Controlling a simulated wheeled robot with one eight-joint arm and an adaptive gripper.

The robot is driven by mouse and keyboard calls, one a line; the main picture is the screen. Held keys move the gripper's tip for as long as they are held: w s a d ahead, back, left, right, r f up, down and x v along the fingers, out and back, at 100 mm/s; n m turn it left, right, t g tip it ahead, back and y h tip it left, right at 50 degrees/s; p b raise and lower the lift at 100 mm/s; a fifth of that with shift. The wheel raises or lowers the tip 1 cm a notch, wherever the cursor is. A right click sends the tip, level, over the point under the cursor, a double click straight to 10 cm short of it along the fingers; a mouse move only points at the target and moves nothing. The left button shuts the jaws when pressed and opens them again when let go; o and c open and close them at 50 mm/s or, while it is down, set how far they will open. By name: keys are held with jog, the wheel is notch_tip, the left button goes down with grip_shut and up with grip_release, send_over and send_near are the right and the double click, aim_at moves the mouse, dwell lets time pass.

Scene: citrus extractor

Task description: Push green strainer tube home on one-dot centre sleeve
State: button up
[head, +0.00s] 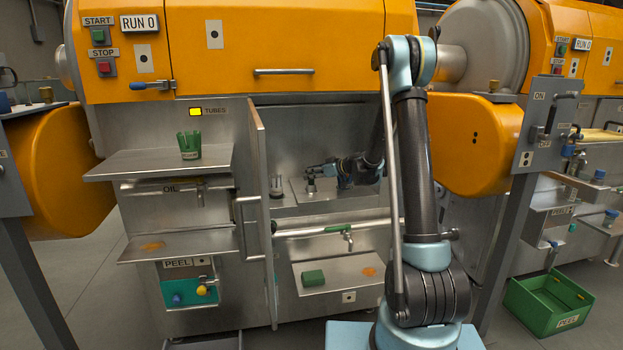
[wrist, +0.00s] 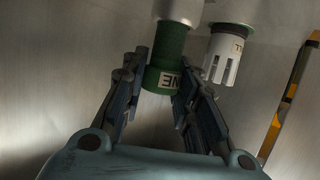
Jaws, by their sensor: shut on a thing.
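In the wrist view my gripper (wrist: 162,68) is shut on a green strainer tube (wrist: 168,48), with a finger on either side. Part of a pale label with dark letters shows on the tube. The tube's far end meets a pale metal sleeve (wrist: 178,10) at the picture's top; I cannot tell how far it is seated. No dot mark is visible on the sleeve. In the head view my gripper (head: 312,178) is inside the open bay, small and dark, and the held tube cannot be made out there.
A white slotted tube with a green collar (wrist: 225,50) is close right of the held tube. A cabinet door (head: 258,190) stands open left of the bay. A green crown-shaped cup (head: 189,145) stands on the left shelf. A green block (head: 313,278) lies on the lower tray.

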jog(key=shift+r, duration=2.75)
